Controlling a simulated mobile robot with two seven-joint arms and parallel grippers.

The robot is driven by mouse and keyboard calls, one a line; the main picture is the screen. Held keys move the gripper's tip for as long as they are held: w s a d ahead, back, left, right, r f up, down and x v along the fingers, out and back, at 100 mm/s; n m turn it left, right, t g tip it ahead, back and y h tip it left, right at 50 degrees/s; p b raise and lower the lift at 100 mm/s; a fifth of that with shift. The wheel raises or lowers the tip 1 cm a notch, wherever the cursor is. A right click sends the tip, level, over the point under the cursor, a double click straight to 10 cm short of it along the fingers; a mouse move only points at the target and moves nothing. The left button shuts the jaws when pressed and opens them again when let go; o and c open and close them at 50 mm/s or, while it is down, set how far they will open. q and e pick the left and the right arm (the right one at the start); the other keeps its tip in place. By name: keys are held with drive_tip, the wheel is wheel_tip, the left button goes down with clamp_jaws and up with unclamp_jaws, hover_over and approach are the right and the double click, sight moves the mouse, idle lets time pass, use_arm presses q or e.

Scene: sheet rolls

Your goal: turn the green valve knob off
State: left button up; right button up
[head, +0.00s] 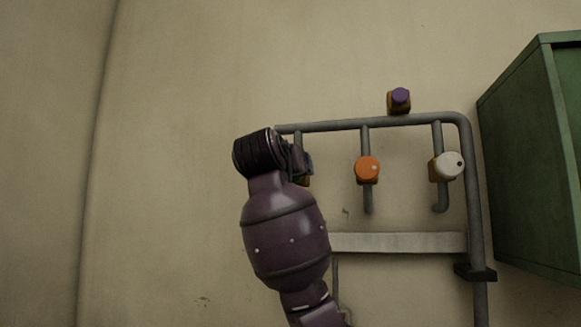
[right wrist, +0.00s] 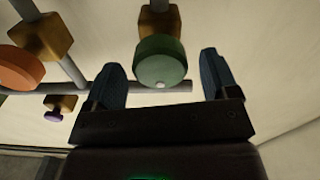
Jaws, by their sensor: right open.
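The green valve knob (right wrist: 160,62) shows in the right wrist view as a round disc with a pale dot near its lower edge. It sits on a brass valve body (right wrist: 158,22). My right gripper (right wrist: 162,60) is open, with one dark blue finger on each side of the knob and visible gaps between. Whether the fingertips reach past the knob's face I cannot tell. In the head view my right gripper (head: 306,162) is at the left pipe branch and hides the green knob. My left gripper is not in view.
An orange knob (head: 367,168) and a white knob (head: 448,165) sit on the pipe branches to the right. A purple knob (head: 400,96) is on top of the grey pipe (head: 340,124). A green cabinet (head: 530,160) stands at the right. The wall left of my arm is bare.

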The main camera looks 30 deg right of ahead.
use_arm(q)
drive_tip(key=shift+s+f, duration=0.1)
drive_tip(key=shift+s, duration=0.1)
use_arm(e)
drive_tip(key=shift+x, duration=0.85)
drive_tip(key=c, duration=0.9)
